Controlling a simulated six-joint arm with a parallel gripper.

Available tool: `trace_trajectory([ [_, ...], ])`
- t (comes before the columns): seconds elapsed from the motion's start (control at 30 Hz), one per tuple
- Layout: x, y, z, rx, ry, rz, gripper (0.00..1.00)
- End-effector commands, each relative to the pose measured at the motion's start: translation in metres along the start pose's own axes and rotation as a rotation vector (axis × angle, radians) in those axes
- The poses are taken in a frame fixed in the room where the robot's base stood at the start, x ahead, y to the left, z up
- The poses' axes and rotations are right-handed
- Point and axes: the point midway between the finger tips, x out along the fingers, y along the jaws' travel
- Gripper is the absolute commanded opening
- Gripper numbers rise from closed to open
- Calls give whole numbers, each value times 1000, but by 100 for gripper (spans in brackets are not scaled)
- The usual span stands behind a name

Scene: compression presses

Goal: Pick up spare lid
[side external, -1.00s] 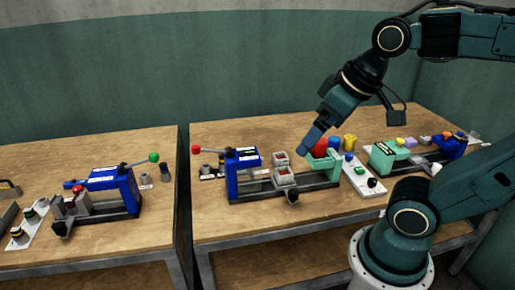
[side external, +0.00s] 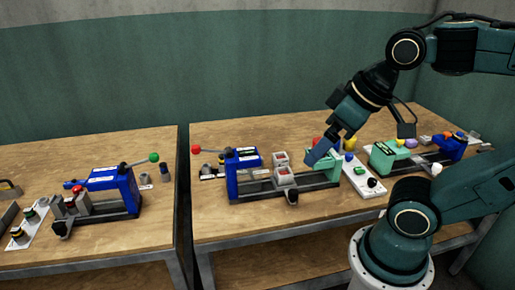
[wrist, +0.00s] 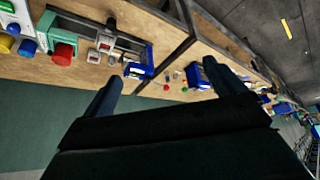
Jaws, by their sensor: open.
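My gripper (side external: 318,154) is open and empty, tilted down to the left above the middle press. It partly hides the press's mint-green end block (side external: 324,166). In the wrist view its two dark fingers (wrist: 158,72) are spread with nothing between them. I cannot tell for sure which part is the spare lid. Two grey square blocks with red inside (side external: 281,159) sit at the press, one on its rail and one behind; they also show in the wrist view (wrist: 106,42). Red (wrist: 62,54), blue (wrist: 27,47) and yellow (wrist: 5,43) round parts stand near the green block.
The middle press has a blue body (side external: 243,160) and a red-knobbed lever. A white button panel (side external: 363,181) lies right of it. Another press (side external: 390,155) stands farther right. The left table (side external: 100,245) holds another blue press (side external: 110,185). Bare wood lies along the front edge.

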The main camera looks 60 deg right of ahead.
Motion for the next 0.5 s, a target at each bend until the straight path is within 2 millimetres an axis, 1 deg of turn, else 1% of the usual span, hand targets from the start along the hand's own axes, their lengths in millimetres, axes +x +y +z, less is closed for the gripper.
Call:
trace_trajectory([
  [0.27, 0, 1, -3, 9, -3, 3, 95],
  [0.37, 0, 4, -9, 29, -11, 9, 95],
  [0.5, 0, 12, -26, 85, -30, 27, 95],
])
